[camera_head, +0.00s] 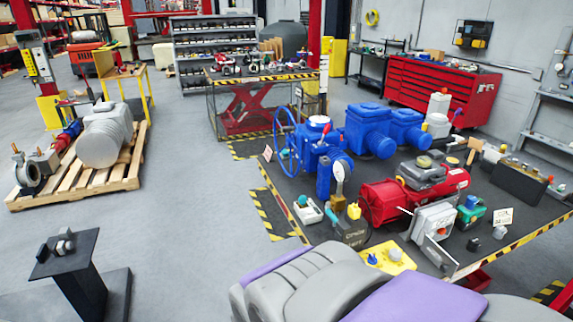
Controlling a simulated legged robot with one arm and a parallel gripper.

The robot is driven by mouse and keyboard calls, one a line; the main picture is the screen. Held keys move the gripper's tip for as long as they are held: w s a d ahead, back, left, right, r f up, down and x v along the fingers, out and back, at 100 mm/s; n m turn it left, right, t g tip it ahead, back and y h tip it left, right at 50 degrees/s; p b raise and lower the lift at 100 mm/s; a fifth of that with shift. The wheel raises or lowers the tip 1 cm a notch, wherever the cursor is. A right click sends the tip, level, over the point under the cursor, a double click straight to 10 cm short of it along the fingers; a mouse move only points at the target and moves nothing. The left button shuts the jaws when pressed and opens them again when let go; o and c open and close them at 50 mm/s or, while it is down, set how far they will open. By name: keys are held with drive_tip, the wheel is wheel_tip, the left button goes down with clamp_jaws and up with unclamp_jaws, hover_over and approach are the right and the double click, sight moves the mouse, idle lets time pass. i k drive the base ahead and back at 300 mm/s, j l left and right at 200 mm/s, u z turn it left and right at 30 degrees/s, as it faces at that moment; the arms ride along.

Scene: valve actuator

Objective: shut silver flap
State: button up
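A light grey box (434,218) stands near the front edge of the dark table, right of the red machine. A silver flap (439,256) hangs down and outward from the box's front lower side, and it looks open. Its hinge is too small to make out. Grey and purple parts of my own body fill the bottom of the view, just in front of the table. I cannot make out my gripper or its fingers among them.
The table (240,176) is crowded: a red machine (384,203), blue valve bodies (368,127), a green-blue device (470,208) and a yellow block (389,259) surround the box. A black stand (80,270) and a loaded pallet (128,180) are left. Floor between is clear.

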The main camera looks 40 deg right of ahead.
sight(446, 264)
drive_tip(key=i+j, duration=0.15)
drive_tip(key=i+j+z, duration=0.2)
drive_tip(key=i+z, duration=0.2)
drive_tip(key=i+j+z, duration=0.25)
drive_tip(key=z, duration=1.3)
drive_tip(key=k+j, duration=0.05)
